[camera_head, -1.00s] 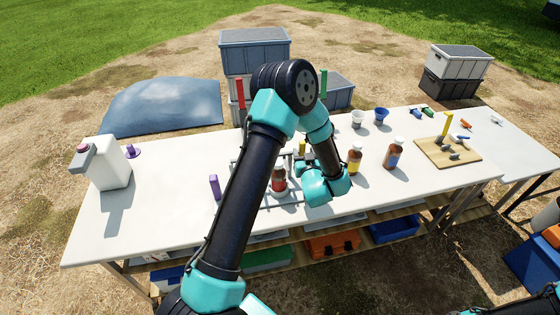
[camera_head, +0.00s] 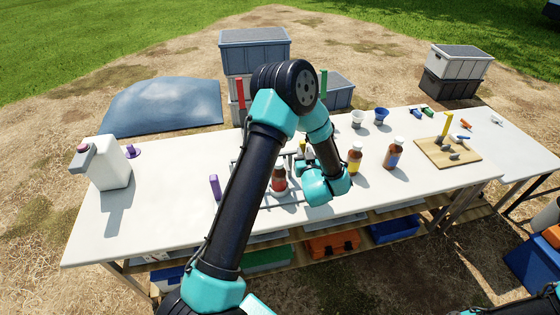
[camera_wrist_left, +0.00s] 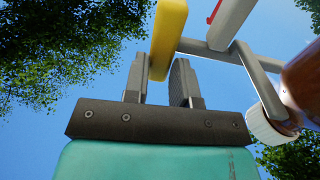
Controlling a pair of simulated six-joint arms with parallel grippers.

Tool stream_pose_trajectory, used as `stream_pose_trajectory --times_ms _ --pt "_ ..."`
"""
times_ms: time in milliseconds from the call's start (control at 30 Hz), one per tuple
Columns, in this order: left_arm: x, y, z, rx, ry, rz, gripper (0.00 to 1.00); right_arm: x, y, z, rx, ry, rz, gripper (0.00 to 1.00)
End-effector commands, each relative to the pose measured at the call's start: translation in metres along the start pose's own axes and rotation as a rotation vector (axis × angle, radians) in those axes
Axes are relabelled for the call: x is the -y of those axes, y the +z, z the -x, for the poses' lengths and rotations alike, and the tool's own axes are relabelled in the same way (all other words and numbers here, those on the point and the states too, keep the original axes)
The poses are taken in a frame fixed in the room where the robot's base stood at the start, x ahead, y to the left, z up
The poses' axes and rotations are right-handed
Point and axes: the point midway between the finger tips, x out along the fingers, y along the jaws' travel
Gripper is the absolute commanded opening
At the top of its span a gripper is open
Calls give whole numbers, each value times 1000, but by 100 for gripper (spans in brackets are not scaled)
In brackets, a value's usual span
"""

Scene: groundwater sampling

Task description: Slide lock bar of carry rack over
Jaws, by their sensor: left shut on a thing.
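The carry rack (camera_head: 284,201) is a grey frame on the white table, largely hidden behind my left arm. A brown bottle with a red label (camera_head: 279,181) stands at it. In the left wrist view, my left gripper (camera_wrist_left: 165,80) is shut on a yellow handle (camera_wrist_left: 168,35), which lies between its two fingers. Grey rack bars (camera_wrist_left: 245,65) show beside the handle, one with a red mark. A brown bottle with a white cap (camera_wrist_left: 302,80) is at the right, apart from the fingers. Whether the handle belongs to the lock bar cannot be told. My right gripper is out of view.
Two brown bottles (camera_head: 355,159) (camera_head: 393,154) stand right of my left arm. A wooden board (camera_head: 440,151) with a yellow upright piece lies farther right. A white jug (camera_head: 110,169) stands at the left, and a purple piece (camera_head: 215,187) beside the rack. The table's left front is clear.

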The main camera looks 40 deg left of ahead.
Motion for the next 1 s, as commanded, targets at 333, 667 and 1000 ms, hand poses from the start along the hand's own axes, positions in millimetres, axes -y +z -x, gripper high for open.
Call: stream_pose_trajectory --times_ms 333,667,1000 --pt "-27 0 -1 1 3 1 2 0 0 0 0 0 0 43" --pt "-28 1 -1 1 2 0 2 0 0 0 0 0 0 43" --pt "-50 0 -2 0 3 1 2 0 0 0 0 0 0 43"
